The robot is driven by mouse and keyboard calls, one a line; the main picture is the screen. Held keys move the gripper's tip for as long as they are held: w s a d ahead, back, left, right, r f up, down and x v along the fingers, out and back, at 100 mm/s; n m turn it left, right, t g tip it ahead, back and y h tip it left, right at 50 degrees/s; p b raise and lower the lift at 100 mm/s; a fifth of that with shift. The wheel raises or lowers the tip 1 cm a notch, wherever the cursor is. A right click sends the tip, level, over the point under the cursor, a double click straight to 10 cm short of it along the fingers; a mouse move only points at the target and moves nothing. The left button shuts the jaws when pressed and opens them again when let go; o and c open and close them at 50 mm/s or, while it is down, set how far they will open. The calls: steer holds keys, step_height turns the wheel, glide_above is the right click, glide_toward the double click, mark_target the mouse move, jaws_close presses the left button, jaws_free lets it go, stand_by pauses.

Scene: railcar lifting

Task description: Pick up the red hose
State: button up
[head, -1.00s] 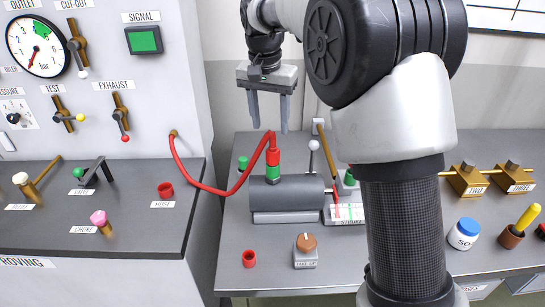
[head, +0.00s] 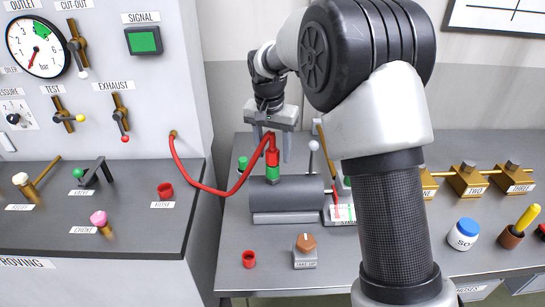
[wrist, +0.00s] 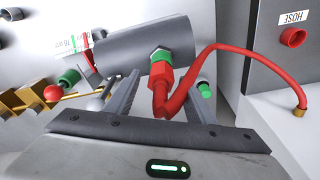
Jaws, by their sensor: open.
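The red hose (head: 205,190) runs from a brass fitting on the left panel, sags, and rises to a red coupling (head: 272,157) that sits on a green port (head: 272,174) on top of the grey cylinder (head: 285,193). My gripper (head: 271,155) is open, pointing down, with its fingers on either side of the hose's coupling end. In the wrist view the red hose (wrist: 203,70) and its red coupling (wrist: 161,77) show between the two open fingers, beyond the gripper body. Whether the fingers touch the hose cannot be told.
The red HOSE holder (head: 165,189) is on the left bench. A take-up knob (head: 306,243) and a red cup (head: 249,259) are in front of the cylinder.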

jaws_close()
